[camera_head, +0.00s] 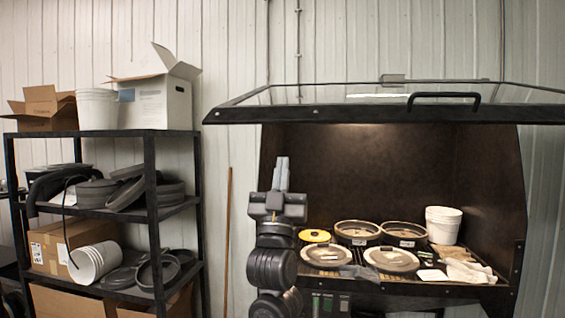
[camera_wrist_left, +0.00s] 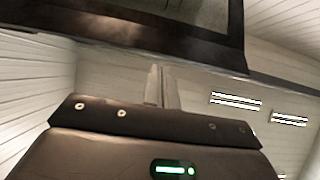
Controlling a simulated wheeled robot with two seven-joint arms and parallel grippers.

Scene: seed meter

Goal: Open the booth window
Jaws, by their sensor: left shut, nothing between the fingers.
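The booth window (camera_head: 330,95) is a dark-framed clear panel hinged at the top of the booth. It is raised and stands out nearly level above the booth's open front. Its black handle (camera_head: 443,96) is on the front edge, right of the middle. My left gripper (camera_head: 281,165) points up, shut and empty, below the left part of the window frame and apart from the handle. In the left wrist view the shut fingers (camera_wrist_left: 161,88) show beneath the dark window frame (camera_wrist_left: 150,45). I cannot tell whether they touch it. My right gripper is not in view.
A black shelf (camera_head: 150,190) with boxes and buckets stands at left. A wooden pole (camera_head: 228,240) leans on the wall.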

